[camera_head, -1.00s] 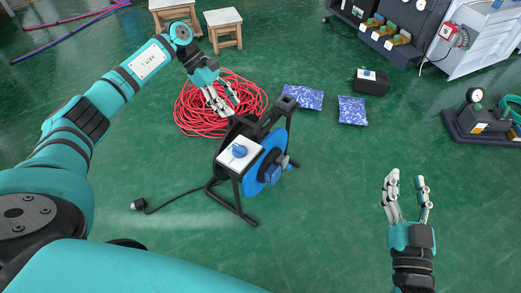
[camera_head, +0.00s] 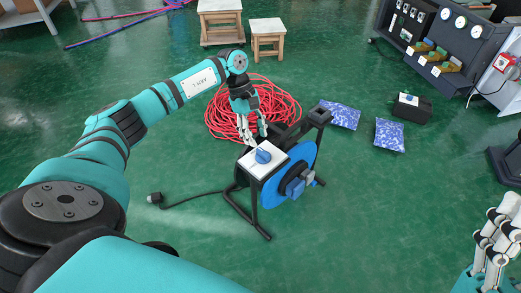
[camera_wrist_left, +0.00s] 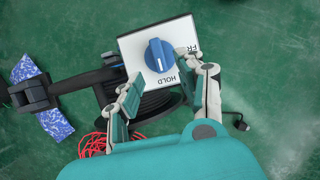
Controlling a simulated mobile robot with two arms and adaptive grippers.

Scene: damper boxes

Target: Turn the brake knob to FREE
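The blue brake knob (camera_head: 263,157) sits on a white plate (camera_head: 252,169) on top of the cable reel (camera_head: 270,190). In the left wrist view the knob (camera_wrist_left: 159,55) has its ridge and white mark toward the word HOLD. The letters FR show at the plate's right; the rest of that word is hidden. My left gripper (camera_head: 253,136) is open at the plate's far edge. In the left wrist view its fingertips (camera_wrist_left: 158,77) are spread at either side below the knob, apart from it. My right gripper (camera_head: 495,232) is open and empty, partly cut off at the right edge.
A red hose coil (camera_head: 285,98) lies behind the reel. Blue-white bags (camera_head: 389,134) and a black box (camera_head: 411,107) lie to the right. Wooden stools (camera_head: 268,27) stand behind. A black cable with a plug (camera_head: 156,198) lies left of the reel. The floor in front is clear.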

